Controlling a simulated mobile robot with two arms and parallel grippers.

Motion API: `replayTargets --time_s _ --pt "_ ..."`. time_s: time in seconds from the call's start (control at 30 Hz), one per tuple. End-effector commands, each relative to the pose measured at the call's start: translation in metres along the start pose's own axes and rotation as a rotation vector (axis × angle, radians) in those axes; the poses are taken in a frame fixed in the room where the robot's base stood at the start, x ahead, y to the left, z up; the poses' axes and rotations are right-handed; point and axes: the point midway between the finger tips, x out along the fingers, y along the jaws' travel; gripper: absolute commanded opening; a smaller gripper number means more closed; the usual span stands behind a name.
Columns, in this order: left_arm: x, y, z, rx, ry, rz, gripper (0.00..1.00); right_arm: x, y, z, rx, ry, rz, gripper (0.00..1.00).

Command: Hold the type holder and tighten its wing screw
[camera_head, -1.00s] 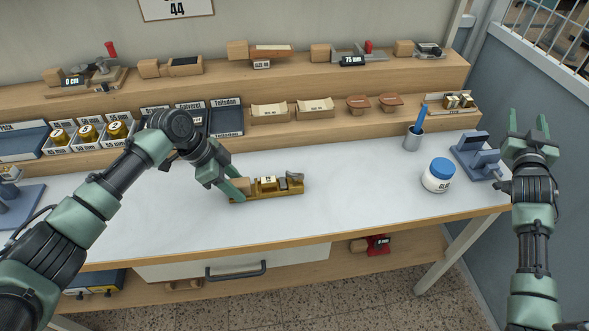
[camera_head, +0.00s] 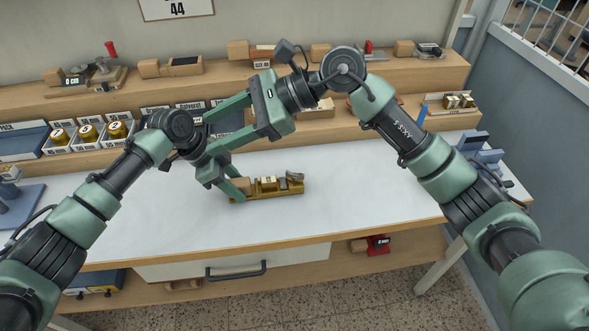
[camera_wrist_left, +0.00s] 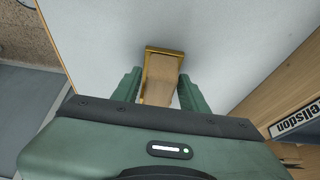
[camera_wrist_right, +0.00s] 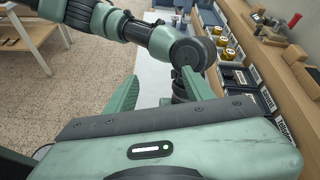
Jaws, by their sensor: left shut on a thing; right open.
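The brass type holder (camera_head: 270,194) lies on the white worktop, with a wooden handle at its left end. A small pale block of type sits in it, and the grey wing screw (camera_head: 294,178) stands at its right end. My left gripper (camera_head: 238,188) is shut on the handle, and the left wrist view shows the wooden handle (camera_wrist_left: 160,77) between its fingers. My right gripper (camera_head: 208,130) is open and empty, up and to the left of the holder, its fingers pointing left near my left wrist. The right wrist view shows no holder between its fingers (camera_wrist_right: 159,76).
Shelves (camera_head: 380,125) with tools and trays line the back. Brass rolls (camera_head: 88,132) stand at the left. A blue stand (camera_head: 485,150) is at the right end. My left arm is close to the right fingers. The worktop right of the holder is clear.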

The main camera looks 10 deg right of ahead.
Motion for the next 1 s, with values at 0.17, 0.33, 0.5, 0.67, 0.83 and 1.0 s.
replayTargets --time_s 0.17,0.33,0.5,0.67,0.83,1.0 --pt "0.0 0.0 0.001 -0.001 0.0 -0.001 0.03 0.008 0.031 -0.075 -0.568 0.556 0.259 0.53" --pt "0.0 0.0 0.001 -0.001 0.0 -0.001 0.03 -0.034 0.023 -0.122 -0.89 0.953 0.486 0.53" --pt "0.0 0.0 0.001 -0.001 0.0 -0.001 0.03 -0.065 0.013 -0.137 -1.017 1.157 0.615 0.53" --pt "0.0 0.0 0.001 0.0 -0.001 -0.001 0.03 -0.07 0.01 -0.15 -1.037 1.199 0.648 0.53" --pt "0.0 0.0 0.001 0.0 -0.001 -0.001 0.03 -0.061 0.008 -0.179 -1.034 1.195 0.647 0.53" --pt "0.0 0.0 0.001 0.0 -0.001 -0.001 0.03 -0.05 0.004 -0.212 -1.033 1.194 0.646 0.53"
